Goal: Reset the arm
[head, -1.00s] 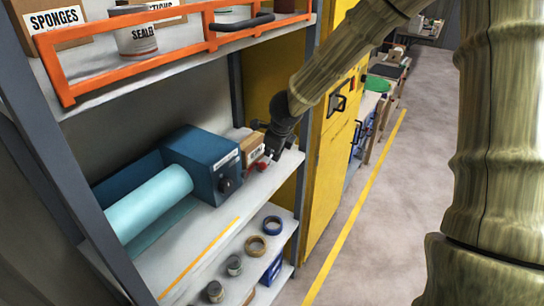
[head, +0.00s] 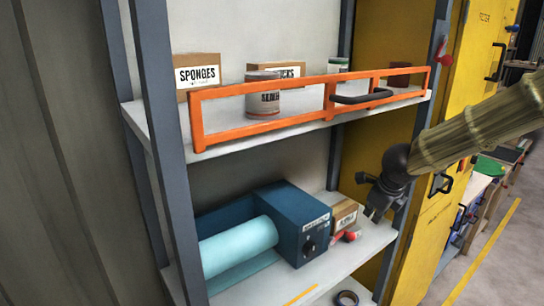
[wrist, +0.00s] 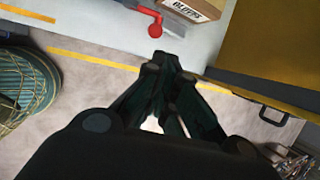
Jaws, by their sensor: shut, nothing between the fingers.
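My gripper (head: 372,210) hangs at the right end of the shelf unit in the head view, in front of the middle shelf's right edge and beside the yellow cabinet. Its fingers are shut and hold nothing. In the wrist view the gripper (wrist: 158,62) points toward the shelf edge, with its closed fingertips close to a red-handled thing (wrist: 150,20). That red thing also shows on the shelf just left of the gripper in the head view (head: 350,234). I cannot tell the exact gap between them. My arm comes in from the right.
The middle shelf (head: 362,262) holds a blue machine with a pale blue roll (head: 238,247) and a small labelled box (head: 343,212). The upper shelf has an orange guard rail (head: 262,127) before a can and boxes. A yellow cabinet (head: 410,250) stands right. Floor beyond is open.

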